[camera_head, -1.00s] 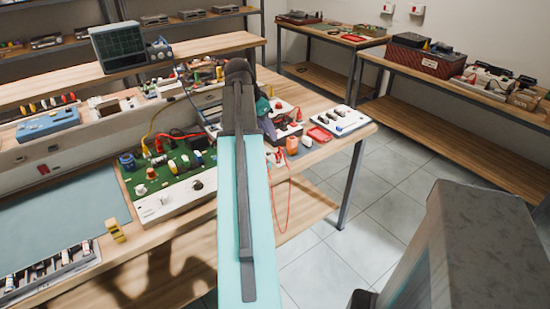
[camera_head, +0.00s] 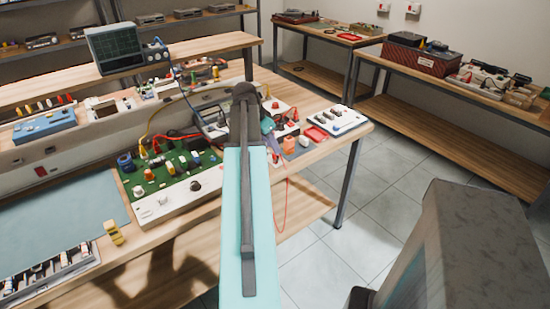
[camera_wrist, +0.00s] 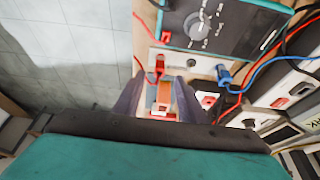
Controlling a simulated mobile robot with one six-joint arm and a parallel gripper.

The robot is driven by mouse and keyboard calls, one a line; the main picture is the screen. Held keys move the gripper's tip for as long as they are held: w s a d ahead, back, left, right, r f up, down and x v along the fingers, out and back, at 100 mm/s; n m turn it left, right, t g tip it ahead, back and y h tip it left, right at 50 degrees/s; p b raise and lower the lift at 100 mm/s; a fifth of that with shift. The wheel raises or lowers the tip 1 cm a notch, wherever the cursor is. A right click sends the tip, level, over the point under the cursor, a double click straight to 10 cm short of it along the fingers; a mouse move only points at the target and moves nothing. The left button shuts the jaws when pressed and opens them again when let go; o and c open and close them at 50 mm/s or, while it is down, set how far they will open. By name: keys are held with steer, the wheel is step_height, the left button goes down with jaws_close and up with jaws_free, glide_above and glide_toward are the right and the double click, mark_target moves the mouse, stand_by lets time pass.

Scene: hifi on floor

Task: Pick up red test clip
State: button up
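A red test clip (camera_wrist: 157,68) with a thin red lead shows in the wrist view, just beyond an orange block (camera_wrist: 163,97). My gripper (camera_wrist: 160,86) is open, with one dark finger on each side of the orange block and the clip close to the fingertips. I cannot tell whether the fingers touch anything. In the head view my gripper (camera_head: 274,142) is low over the bench's right part, mostly hidden behind my arm. The orange block (camera_head: 289,143) shows just right of it, and a red lead (camera_head: 286,190) hangs off the bench edge.
A teal-edged meter with a dial (camera_wrist: 200,24) lies beyond the clip, with a blue plug (camera_wrist: 223,75) to its right. A green circuit board (camera_head: 165,172), a red tray (camera_head: 316,133) and a white switch panel (camera_head: 338,120) crowd the bench.

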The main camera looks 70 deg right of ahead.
mark_target(276, 157)
steer(key=shift+d+f, duration=0.1)
steer(key=shift+f, duration=0.25)
steer(key=shift+f, duration=0.1)
steer(key=shift+p+x, duration=0.75)
steer(key=shift+x, duration=1.8)
steer(key=shift+s, duration=0.1)
jaws_close()
